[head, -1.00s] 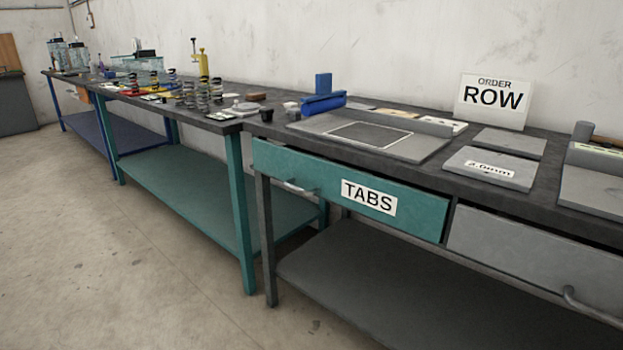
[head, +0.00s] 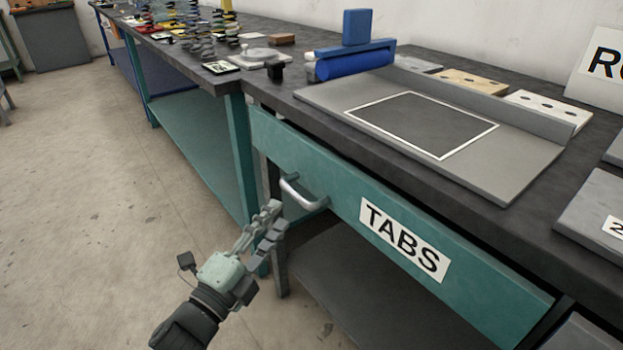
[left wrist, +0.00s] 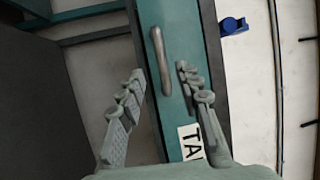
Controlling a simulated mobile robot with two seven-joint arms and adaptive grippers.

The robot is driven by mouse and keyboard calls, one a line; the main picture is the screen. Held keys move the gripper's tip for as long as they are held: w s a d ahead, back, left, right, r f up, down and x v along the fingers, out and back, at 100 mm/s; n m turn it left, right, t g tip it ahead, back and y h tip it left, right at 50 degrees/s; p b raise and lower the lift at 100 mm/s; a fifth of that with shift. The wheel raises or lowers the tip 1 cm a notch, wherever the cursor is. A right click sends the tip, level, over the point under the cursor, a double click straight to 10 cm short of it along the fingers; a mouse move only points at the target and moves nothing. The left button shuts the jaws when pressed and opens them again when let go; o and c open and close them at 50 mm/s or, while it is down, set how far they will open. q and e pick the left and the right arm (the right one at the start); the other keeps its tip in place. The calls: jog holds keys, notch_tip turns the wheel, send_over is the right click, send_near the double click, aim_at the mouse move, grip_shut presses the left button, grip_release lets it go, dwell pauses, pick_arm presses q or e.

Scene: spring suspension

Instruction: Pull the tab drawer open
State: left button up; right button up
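The tab drawer (head: 480,285) has a teal front with a white TABS label (head: 404,240) and appears shut under the dark bench top. Its grey bar handle (head: 302,195) is near the left end of the front. My left gripper (head: 278,214) is just in front of and below the handle, its fingers pointing at it. In the left wrist view my left gripper (left wrist: 160,73) is open, with the handle (left wrist: 161,60) lined up between its spread fingers. I cannot see either finger clearly touching the handle. My right gripper is not in view.
A grey board with a white-outlined square (head: 420,125) and a blue roller tool (head: 353,62) lie on the bench top. A teal-legged bench (head: 190,60) with springs adjoins on the left. The floor (head: 90,200) to the left is clear.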

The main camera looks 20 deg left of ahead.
aim_at(293, 197)
pick_arm(q)
jog(key=p+x, duration=0.1)
jog(key=x, duration=0.5)
jog(key=shift+w+d+r, duration=0.15)
jog(key=shift+w+r, duration=0.1)
jog(key=shift+w, duration=0.1)
jog(key=shift+w+d, duration=0.1)
jog(key=shift+w, duration=0.3)
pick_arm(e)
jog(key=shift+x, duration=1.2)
pick_arm(q)
jog(key=shift+c, duration=0.2)
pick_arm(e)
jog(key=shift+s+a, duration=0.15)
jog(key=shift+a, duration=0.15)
pick_arm(q)
jog(key=shift+c, duration=1.3)
grip_shut()
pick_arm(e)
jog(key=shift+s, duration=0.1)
